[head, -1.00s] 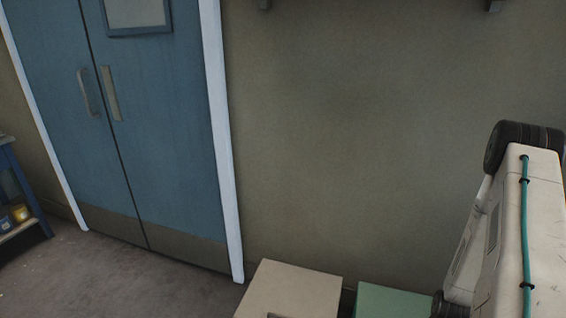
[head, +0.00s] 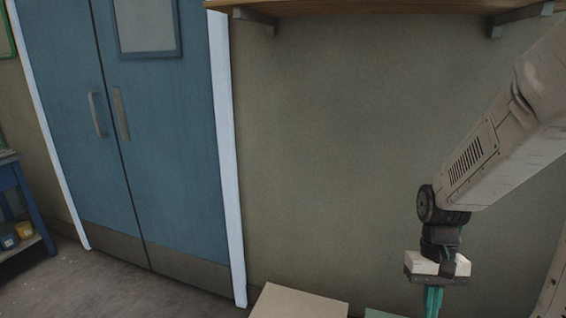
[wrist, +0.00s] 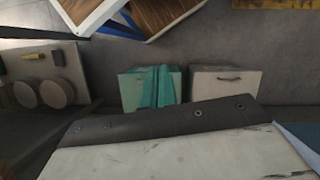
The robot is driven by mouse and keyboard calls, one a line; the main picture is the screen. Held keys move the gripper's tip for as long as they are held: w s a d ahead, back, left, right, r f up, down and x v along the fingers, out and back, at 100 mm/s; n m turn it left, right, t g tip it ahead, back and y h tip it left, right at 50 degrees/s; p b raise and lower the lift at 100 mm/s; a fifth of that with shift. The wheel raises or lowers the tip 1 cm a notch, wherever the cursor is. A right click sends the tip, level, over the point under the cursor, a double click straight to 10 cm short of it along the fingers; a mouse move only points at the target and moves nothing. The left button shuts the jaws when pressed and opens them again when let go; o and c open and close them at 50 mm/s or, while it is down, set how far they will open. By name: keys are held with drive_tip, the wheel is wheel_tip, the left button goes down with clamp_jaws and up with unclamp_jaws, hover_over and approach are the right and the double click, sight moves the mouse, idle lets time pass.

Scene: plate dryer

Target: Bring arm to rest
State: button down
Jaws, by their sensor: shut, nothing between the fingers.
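My arm comes in from the right in the head view and bends down at the wrist. My gripper (head: 433,302) hangs below it with teal fingers pointing down, and the lower edge of the picture cuts them off. The fingers also show in the wrist view (wrist: 158,86). They are together with nothing between them. The gripper is in front of the bare wall (head: 330,150).
A pale box (head: 298,303) and a green box (head: 385,314) stand low by the wall. A wooden shelf (head: 370,7) is above. Blue double doors (head: 160,140) are at left, beside a blue stand (head: 22,205). Round discs (wrist: 57,93) lie in the wrist view.

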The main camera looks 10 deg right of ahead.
drive_tip(key=s+a+r+n+t, duration=0.2)
drive_tip(key=a+r, duration=0.3)
drive_tip(key=r, duration=0.3)
drive_tip(key=s+a+r+n+t+h, duration=0.1)
drive_tip(key=s+a+r+n+t, duration=0.1)
drive_tip(key=a+r, duration=0.4)
wheel_tip(320, 180, up, 2)
drive_tip(key=s+t, duration=0.1)
drive_tip(key=s, duration=0.1)
drive_tip(key=shift+s+a, duration=0.3)
drive_tip(key=shift+s, duration=0.1)
drive_tip(key=c, duration=2.1)
unclamp_jaws()
drive_tip(key=shift+c, duration=0.2)
